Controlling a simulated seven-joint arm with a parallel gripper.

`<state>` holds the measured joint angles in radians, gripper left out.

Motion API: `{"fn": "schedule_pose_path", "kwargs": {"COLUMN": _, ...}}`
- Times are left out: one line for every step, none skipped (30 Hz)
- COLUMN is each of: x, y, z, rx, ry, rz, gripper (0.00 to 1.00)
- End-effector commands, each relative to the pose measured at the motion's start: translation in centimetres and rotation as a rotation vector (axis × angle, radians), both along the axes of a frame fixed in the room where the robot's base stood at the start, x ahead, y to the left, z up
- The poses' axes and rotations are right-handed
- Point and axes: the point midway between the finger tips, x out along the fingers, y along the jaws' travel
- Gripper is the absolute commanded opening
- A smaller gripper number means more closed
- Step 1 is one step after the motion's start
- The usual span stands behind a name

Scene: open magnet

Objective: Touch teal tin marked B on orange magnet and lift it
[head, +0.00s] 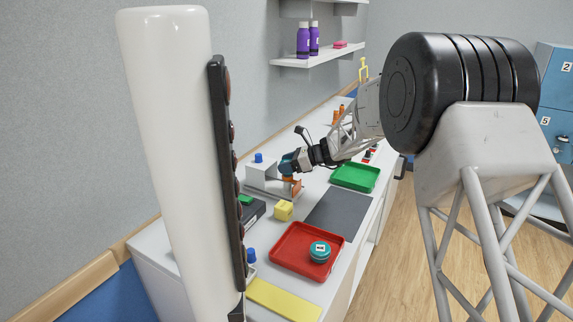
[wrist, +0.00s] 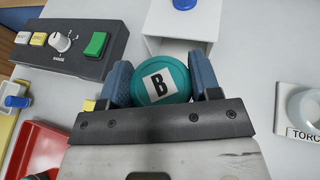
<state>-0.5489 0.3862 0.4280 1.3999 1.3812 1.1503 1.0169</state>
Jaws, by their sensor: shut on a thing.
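The teal tin marked B (wrist: 152,86) sits between the two blue fingers of my gripper (wrist: 161,78) in the wrist view, with its label facing the camera. My gripper (head: 290,164) is shut on it, above the bench beside the white box in the head view. An orange piece (head: 294,188), likely the orange magnet, shows just below my gripper in the head view. I cannot tell whether the tin touches it. The magnet is hidden in the wrist view. Another teal tin (head: 320,252) with a white label lies in the red tray (head: 278,255); its letter is too small to read.
The white box (wrist: 182,22) with a blue knob stands just beyond the held tin. A control panel (wrist: 75,50) is at left and a holder marked TORC... (wrist: 298,105) at right.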

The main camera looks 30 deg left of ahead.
Motion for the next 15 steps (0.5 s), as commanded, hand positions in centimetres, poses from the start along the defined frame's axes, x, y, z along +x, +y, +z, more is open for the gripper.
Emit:
{"fn": "schedule_pose_path", "kwargs": {"x": 0.00, "y": 0.00, "z": -0.01, "rx": 0.000, "ry": 0.000, "rz": 0.000, "gripper": 0.33}}
{"fn": "schedule_pose_path", "kwargs": {"x": 0.01, "y": 0.00, "z": -0.02, "rx": 0.000, "ry": 0.000, "rz": 0.000, "gripper": 0.33}}
{"fn": "schedule_pose_path", "kwargs": {"x": 0.00, "y": 0.00, "z": -0.04, "rx": 0.000, "ry": 0.000, "rz": 0.000, "gripper": 0.33}}
{"fn": "schedule_pose_path", "kwargs": {"x": 0.00, "y": 0.00, "z": -0.07, "rx": 0.000, "ry": 0.000, "rz": 0.000, "gripper": 0.33}}
{"fn": "schedule_pose_path", "kwargs": {"x": 0.00, "y": 0.01, "z": -0.09, "rx": 0.000, "ry": 0.000, "rz": 0.000, "gripper": 0.33}}
{"fn": "schedule_pose_path", "kwargs": {"x": 0.00, "y": 0.00, "z": -0.12, "rx": 0.000, "ry": 0.000, "rz": 0.000, "gripper": 0.33}}
{"fn": "schedule_pose_path", "kwargs": {"x": 0.00, "y": 0.00, "z": -0.15, "rx": 0.000, "ry": 0.000, "rz": 0.000, "gripper": 0.33}}
{"fn": "schedule_pose_path", "kwargs": {"x": 0.00, "y": 0.00, "z": -0.17, "rx": 0.000, "ry": 0.000, "rz": 0.000, "gripper": 0.33}}
{"fn": "schedule_pose_path", "kwargs": {"x": 0.00, "y": 0.00, "z": -0.21, "rx": 0.000, "ry": 0.000, "rz": 0.000, "gripper": 0.33}}
{"fn": "schedule_pose_path", "kwargs": {"x": 0.00, "y": 0.00, "z": -0.23, "rx": 0.000, "ry": 0.000, "rz": 0.000, "gripper": 0.33}}
{"fn": "schedule_pose_path", "kwargs": {"x": 0.00, "y": 0.00, "z": -0.26, "rx": 0.000, "ry": 0.000, "rz": 0.000, "gripper": 0.33}}
{"fn": "schedule_pose_path", "kwargs": {"x": 0.00, "y": 0.01, "z": -0.30, "rx": 0.000, "ry": 0.000, "rz": 0.000, "gripper": 0.33}}
{"fn": "schedule_pose_path", "kwargs": {"x": 0.00, "y": 0.01, "z": -0.32, "rx": 0.000, "ry": 0.000, "rz": 0.000, "gripper": 0.33}}
{"fn": "schedule_pose_path", "kwargs": {"x": 0.00, "y": 0.01, "z": -0.35, "rx": 0.000, "ry": 0.000, "rz": 0.000, "gripper": 0.33}}
{"fn": "schedule_pose_path", "kwargs": {"x": 0.01, "y": 0.00, "z": -0.37, "rx": 0.000, "ry": 0.000, "rz": 0.000, "gripper": 0.33}}
